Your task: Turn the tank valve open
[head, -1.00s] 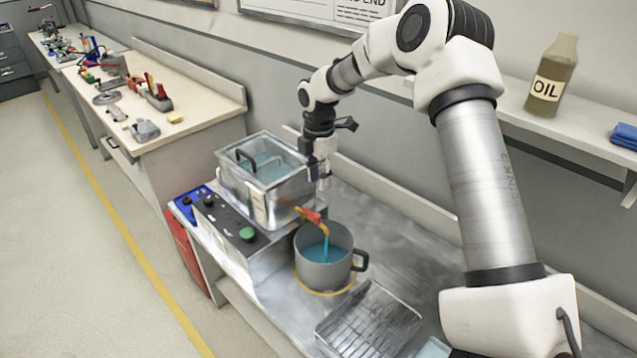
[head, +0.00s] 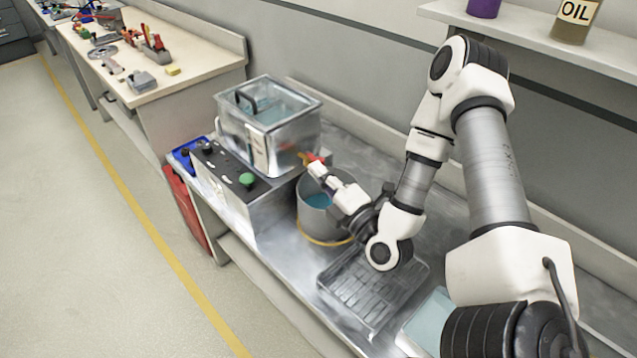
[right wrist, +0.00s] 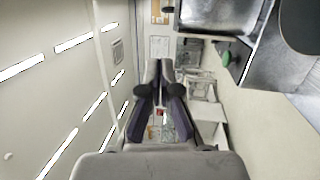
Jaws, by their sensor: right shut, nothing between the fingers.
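The clear-walled tank (head: 290,135) holds bluish liquid and stands on the control box on the steel bench. Its valve, with a small red and orange handle (head: 307,158), shows at the tank's front lower right, partly hidden by my right gripper. The grey pot (head: 310,222) stands below with blue liquid (head: 318,200) in it. My right gripper (head: 317,169) is shut and empty, its tips close to the valve; I cannot tell whether they touch. Its shut fingers also show in the right wrist view (right wrist: 158,65). The spout's outlet is hidden. My left gripper is out of view.
The control box has a green button (head: 247,180). A slotted tray (head: 365,290) lies on the bench in front of the pot. A shelf (head: 520,35) with an oil bottle (head: 575,18) runs along the wall. A workbench with tools (head: 150,85) stands at left.

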